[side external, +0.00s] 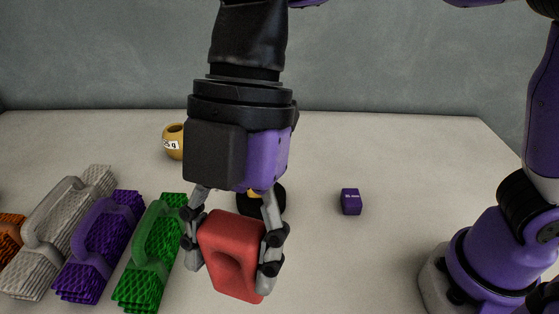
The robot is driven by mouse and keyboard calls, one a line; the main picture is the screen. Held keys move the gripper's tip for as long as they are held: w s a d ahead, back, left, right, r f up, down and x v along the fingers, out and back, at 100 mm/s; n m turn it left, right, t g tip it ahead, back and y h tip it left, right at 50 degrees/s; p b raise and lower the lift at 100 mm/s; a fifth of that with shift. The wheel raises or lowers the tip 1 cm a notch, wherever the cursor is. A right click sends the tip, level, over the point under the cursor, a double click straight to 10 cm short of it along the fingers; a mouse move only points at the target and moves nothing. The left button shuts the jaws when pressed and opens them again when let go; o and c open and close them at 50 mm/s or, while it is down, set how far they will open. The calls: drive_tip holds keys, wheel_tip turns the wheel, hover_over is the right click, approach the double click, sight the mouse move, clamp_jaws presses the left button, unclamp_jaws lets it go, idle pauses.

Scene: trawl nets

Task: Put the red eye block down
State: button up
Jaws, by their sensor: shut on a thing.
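The red eye block (231,256) is a rounded red block with a hollow in its front face. My gripper (234,250) is shut on it, one finger at its left side and one at its right. The block hangs slightly tilted in the front middle of the side external view. I cannot tell how far its underside is from the table (400,150).
Green (146,272), purple (98,248) and grey (66,225) handled net bundles lie at left, with an orange one (8,240) at the edge. A yellow ring-like weight (174,142) and a small purple cube (351,202) stand farther back. A dark round thing (273,201) is partly hidden behind my gripper.

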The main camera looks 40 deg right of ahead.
drive_tip(key=w+d+m+t, duration=0.3)
drive_tip(key=w+d+m, duration=0.45)
drive_tip(key=d, duration=0.45)
drive_tip(key=w+d+m+t, duration=0.2)
drive_tip(key=w+d+m, duration=0.6)
drive_tip(key=d, duration=0.4)
drive_tip(key=shift+n+t+h, duration=0.3)
drive_tip(key=shift+n, duration=0.05)
drive_tip(key=shift+w+d+f, duration=0.95)
drive_tip(key=shift+d+f, duration=1.05)
drive_tip(key=shift+f, duration=0.65)
drive_tip(key=shift+w+d+f, duration=0.9)
drive_tip(key=shift+d+f, duration=1.05)
drive_tip(key=shift+f, duration=0.75)
drive_tip(key=shift+w+d+f, duration=0.95)
drive_tip(key=shift+d+f, duration=1.05)
drive_tip(key=shift+f, duration=0.65)
drive_tip(key=shift+f, duration=0.15)
drive_tip(key=o, duration=1.3)
drive_tip(key=shift+c, duration=0.2)
